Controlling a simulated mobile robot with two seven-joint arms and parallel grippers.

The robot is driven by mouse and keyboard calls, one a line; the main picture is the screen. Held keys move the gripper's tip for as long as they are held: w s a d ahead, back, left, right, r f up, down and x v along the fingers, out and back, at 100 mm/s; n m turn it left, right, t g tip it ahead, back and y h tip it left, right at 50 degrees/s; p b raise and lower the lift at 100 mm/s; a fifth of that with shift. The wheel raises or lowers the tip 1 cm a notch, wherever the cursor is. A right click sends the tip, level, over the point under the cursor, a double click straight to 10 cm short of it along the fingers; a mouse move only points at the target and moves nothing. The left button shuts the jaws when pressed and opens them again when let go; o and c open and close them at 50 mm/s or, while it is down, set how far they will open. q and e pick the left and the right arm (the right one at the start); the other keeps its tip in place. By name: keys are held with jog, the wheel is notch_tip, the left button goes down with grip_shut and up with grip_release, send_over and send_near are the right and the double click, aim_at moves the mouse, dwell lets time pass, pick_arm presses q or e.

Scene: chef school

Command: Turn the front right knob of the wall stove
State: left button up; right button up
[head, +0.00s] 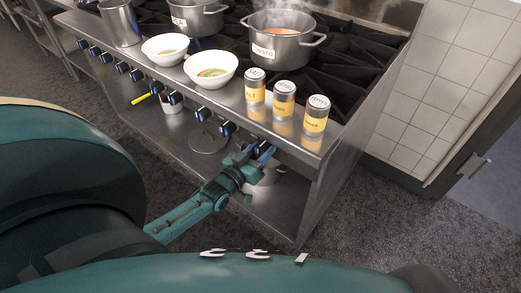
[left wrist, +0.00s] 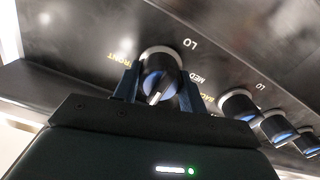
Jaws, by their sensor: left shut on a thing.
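The wall stove (head: 340,150) is a long steel range with a row of dark, blue-ringed knobs along its front edge. My left gripper (head: 259,152) is at the right end of that row, with its fingers on the last knob. In the left wrist view, the fingers of my left gripper (left wrist: 158,88) sit on both sides of this black knob (left wrist: 163,68) and are shut on it. "FRONT" is printed to its left and "LO" beside it. The knob's white pointer mark faces the gripper palm. My right gripper is not in view.
More knobs (left wrist: 238,104) run off to the right in the wrist view. On the stove ledge stand several labelled spice tins (head: 284,100) and two white bowls (head: 210,70). A steaming pot (head: 281,45) stands on the burners. A lower shelf (head: 270,205) lies below the knobs.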

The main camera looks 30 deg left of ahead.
pick_arm(q)
jog(key=o, duration=1)
jog(key=shift+c, duration=0.2)
jog(key=s+a, duration=0.1)
jog(key=s, duration=1.2)
jog(key=shift+d, duration=0.1)
jog(key=s+d+m+g, duration=0.2)
jog(key=d+m+g, duration=0.1)
jog(key=d+g, duration=0.5)
jog(key=s+d+r+m+g+y, duration=0.15)
jog(key=s+r+g, duration=0.35)
jog(key=s, duration=0.5)
jog(key=w+d+f+t+h+p, duration=0.2)
jog(key=w+d+f+t+h, duration=0.1)
jog(key=w+d+f+t, duration=0.2)
jog(key=shift+w+d+f, duration=0.25)
jog(key=shift+d, duration=1)
